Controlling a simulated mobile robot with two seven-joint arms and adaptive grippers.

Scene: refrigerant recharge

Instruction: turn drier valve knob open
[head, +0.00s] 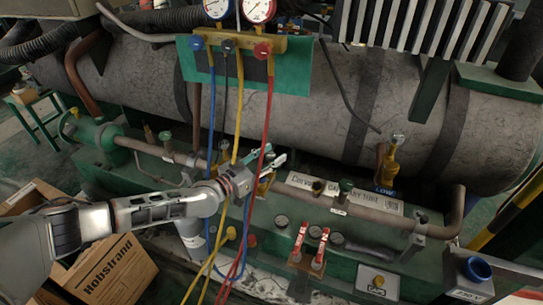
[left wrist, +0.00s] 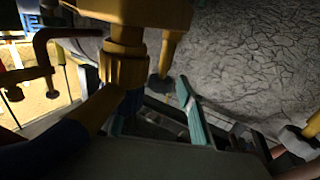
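My left gripper (head: 277,153) reaches in from the left, at the pipe behind the hanging hoses. Its two fingers stand apart, with nothing seen held between them. A green valve knob (head: 345,186) stands on the pipe to the right of the gripper, and another green knob (head: 165,136) is to its left. I cannot tell which knob is the drier valve's. In the left wrist view, a teal finger (left wrist: 193,108) shows beside a yellow brass fitting (left wrist: 122,70), which hides part of the gripper. My right gripper is not in view.
Blue (head: 211,115), yellow (head: 239,105) and red (head: 268,115) hoses hang from the gauge manifold (head: 240,45) close to the gripper. A large grey tank (head: 330,100) lies behind. Red-handled valves (head: 319,249) are below right. A cardboard box (head: 110,272) stands lower left.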

